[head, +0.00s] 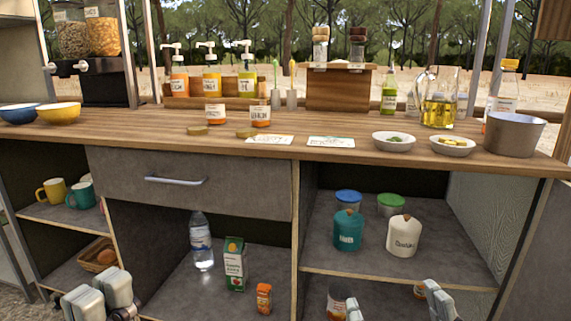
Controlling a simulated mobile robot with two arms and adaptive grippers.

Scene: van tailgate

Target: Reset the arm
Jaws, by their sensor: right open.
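My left gripper (100,294) is low at the left, in front of the lower shelves. Its two pale finger pads sit close side by side, and I see nothing held between them. Whether they are fully closed is unclear from this angle. My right gripper (396,304) is low at the right, in front of the right compartment. Its fingers are spread wide apart and it is open. An orange-brown labelled jar (337,303) on the bottom shelf shows behind the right gripper, partly hidden by a finger. Both grippers are below the wooden counter (340,158) and partly cut off by the picture's lower edge.
The counter holds bowls, sauce bottles, jars, cards, an oil jug (439,112) and a metal pot (514,134).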

